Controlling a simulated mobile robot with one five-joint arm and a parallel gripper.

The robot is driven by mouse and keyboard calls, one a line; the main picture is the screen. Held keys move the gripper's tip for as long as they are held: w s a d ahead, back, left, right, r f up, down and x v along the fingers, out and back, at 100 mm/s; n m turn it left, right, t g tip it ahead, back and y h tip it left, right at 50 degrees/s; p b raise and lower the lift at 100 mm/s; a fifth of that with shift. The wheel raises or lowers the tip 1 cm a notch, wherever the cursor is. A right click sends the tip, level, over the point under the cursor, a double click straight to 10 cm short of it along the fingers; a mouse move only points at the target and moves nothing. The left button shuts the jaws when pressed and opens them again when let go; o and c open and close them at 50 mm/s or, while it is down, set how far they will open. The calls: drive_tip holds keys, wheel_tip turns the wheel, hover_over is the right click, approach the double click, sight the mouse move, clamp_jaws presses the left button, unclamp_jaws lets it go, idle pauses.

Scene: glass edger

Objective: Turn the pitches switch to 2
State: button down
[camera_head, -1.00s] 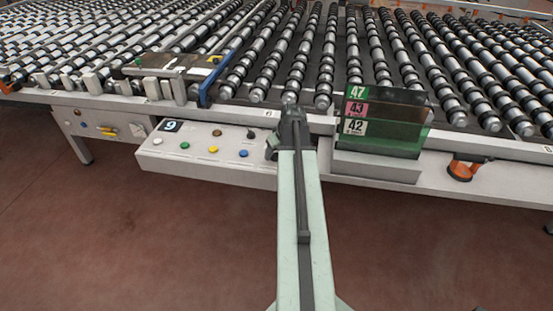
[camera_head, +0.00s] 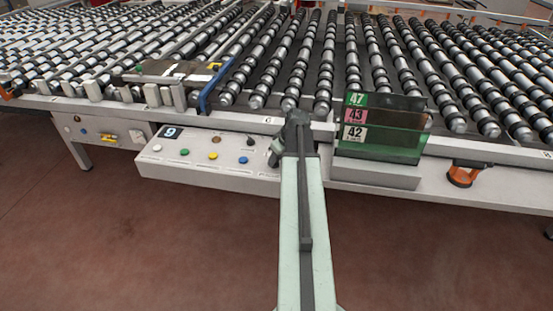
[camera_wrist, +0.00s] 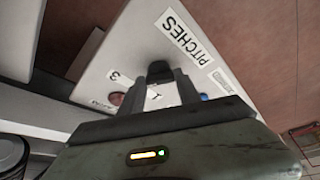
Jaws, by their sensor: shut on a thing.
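The wrist view shows a white panel face (camera_wrist: 133,42) with a "PITCHES" label (camera_wrist: 187,36) and a "3" mark (camera_wrist: 113,75). My gripper (camera_wrist: 158,72) is over this panel, with its dark fingers shut on the pitches switch (camera_wrist: 154,96). In the head view my gripper (camera_head: 276,152) is at the right end of the control box (camera_head: 185,172) and hides the switch there.
A black knob (camera_head: 250,141) and several coloured buttons, including a blue one (camera_head: 244,160), sit left of my gripper. A card holder (camera_head: 385,150) with numbered cards stands close on the right. Conveyor rollers (camera_head: 300,60) lie behind. The floor (camera_head: 150,250) in front is clear.

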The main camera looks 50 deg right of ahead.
drive_tip(key=n, duration=0.2)
drive_tip(key=n+y, duration=0.1)
drive_tip(key=n, duration=0.1)
drive_tip(key=n+y, duration=0.1)
drive_tip(key=n, duration=0.1)
drive_tip(key=shift+w+d+g, duration=0.1)
drive_tip(key=shift+d+g, duration=0.2)
drive_tip(key=shift+d, duration=0.1)
drive_tip(key=shift+n, duration=0.4)
drive_tip(key=c, duration=0.8)
unclamp_jaws()
drive_tip(key=shift+c, duration=0.2)
drive_tip(key=shift+r, duration=0.1)
drive_tip(key=p+v, duration=0.7)
drive_tip(key=shift+d+r, duration=0.15)
drive_tip(key=shift+r, duration=0.1)
